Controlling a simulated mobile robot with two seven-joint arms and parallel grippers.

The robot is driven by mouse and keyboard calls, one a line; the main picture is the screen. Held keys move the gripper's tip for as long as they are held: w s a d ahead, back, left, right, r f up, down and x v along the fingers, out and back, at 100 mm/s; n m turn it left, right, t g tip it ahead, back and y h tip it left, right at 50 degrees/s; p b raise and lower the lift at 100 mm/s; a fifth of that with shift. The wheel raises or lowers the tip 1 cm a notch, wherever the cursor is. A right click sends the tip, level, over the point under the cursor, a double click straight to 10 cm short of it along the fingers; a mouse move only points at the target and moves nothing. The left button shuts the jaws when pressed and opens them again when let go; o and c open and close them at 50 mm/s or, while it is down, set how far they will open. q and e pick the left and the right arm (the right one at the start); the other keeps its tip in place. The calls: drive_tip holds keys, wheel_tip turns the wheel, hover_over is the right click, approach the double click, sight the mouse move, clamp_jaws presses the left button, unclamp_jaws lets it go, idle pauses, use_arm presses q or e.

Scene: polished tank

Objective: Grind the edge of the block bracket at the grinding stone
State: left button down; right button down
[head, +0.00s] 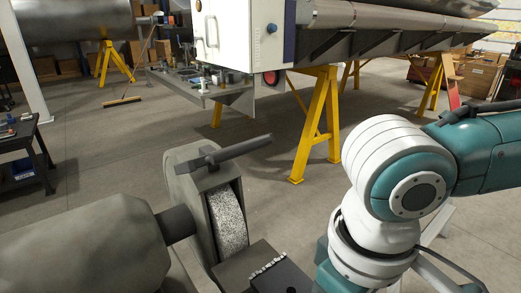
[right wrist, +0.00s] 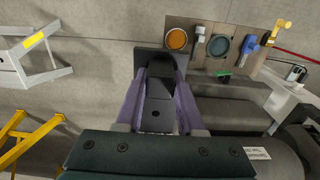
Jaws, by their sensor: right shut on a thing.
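The block bracket (head: 285,279) is a dark block at the bottom of the head view, with a rough, pale, beaded edge facing the grinder. It lies close beside the grinding stone (head: 230,220), a speckled grey wheel in a grey guard; I cannot tell whether they touch. In the right wrist view my right gripper (right wrist: 164,76) is shut on the dark bracket (right wrist: 158,102), held between its two purplish fingers. In the head view my right arm hides this gripper. My left gripper is not in view.
The grinder's grey motor housing (head: 75,250) fills the lower left. A dark bar (head: 235,150) juts above the wheel guard. A yellow trestle (head: 318,125) stands behind. A tool board (right wrist: 215,45) with discs shows in the right wrist view. Open floor lies behind the grinder.

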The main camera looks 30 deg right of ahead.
sight(285, 282)
drive_tip(key=w+f+b, duration=0.1)
drive_tip(key=w, duration=0.1)
drive_tip(key=w+f+b, duration=0.1)
drive_tip(key=w, duration=0.1)
drive_tip(key=w+f+b, duration=0.1)
drive_tip(key=w, duration=0.1)
drive_tip(key=shift+w+a+f, duration=0.1)
drive_tip(key=shift+w+a, duration=0.2)
drive_tip(key=shift+w, duration=0.1)
drive_tip(key=shift+f, duration=0.4)
idle(0.6)
drive_tip(key=shift+w+a, duration=0.1)
drive_tip(key=shift+w, duration=1.2)
